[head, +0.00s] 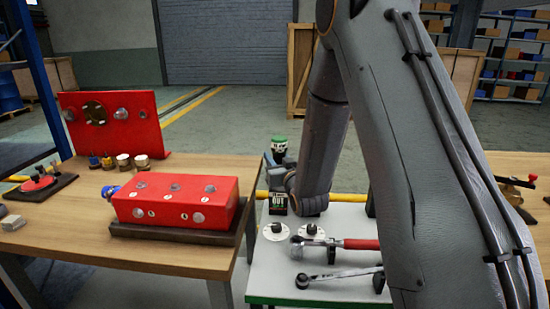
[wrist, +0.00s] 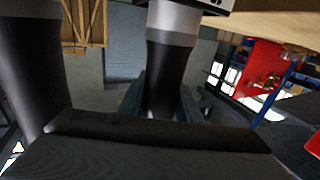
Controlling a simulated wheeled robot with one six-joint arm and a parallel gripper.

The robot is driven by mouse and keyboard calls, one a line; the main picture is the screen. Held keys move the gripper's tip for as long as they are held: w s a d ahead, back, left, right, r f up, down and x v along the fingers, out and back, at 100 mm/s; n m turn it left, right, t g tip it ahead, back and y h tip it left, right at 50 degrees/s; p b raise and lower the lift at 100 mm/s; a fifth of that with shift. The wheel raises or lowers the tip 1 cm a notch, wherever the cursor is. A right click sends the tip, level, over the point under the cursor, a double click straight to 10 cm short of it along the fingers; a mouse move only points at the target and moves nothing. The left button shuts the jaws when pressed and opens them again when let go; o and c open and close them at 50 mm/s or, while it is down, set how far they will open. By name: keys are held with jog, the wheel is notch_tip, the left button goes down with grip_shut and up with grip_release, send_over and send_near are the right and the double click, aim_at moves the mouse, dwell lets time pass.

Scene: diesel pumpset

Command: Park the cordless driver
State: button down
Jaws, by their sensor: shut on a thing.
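The cordless driver appears to be the dark body with a green top (head: 279,146) at the right table's back left in the head view. My gripper (head: 276,170) is just below that top, partly hidden by my arm. In the wrist view my gripper (wrist: 163,100) has a finger on each side of a dark round grip (wrist: 166,75) with a silvery upper part, and is shut on it. A black block with a white-lettered label (head: 278,203) is directly below my gripper; whether the driver touches it I cannot tell.
Two white round dials (head: 275,231) lie on the light right table (head: 262,283). A red-handled torque wrench (head: 335,243) and a ratchet (head: 338,276) lie in front. A red engine block (head: 178,200) stands on the wooden table at left. My arm hides much of the right side.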

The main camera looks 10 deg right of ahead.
jog(key=shift+f+b, duration=0.35)
jog(key=shift+f, duration=0.15)
jog(key=c, duration=1.2)
grip_release()
jog(key=shift+f, duration=0.1)
jog(key=shift+s, duration=0.1)
jog(key=s, duration=0.2)
jog(key=s+b, duration=0.1)
jog(key=s, duration=0.4)
jog(key=shift+s+d, duration=0.3)
jog(key=shift+d, duration=0.1)
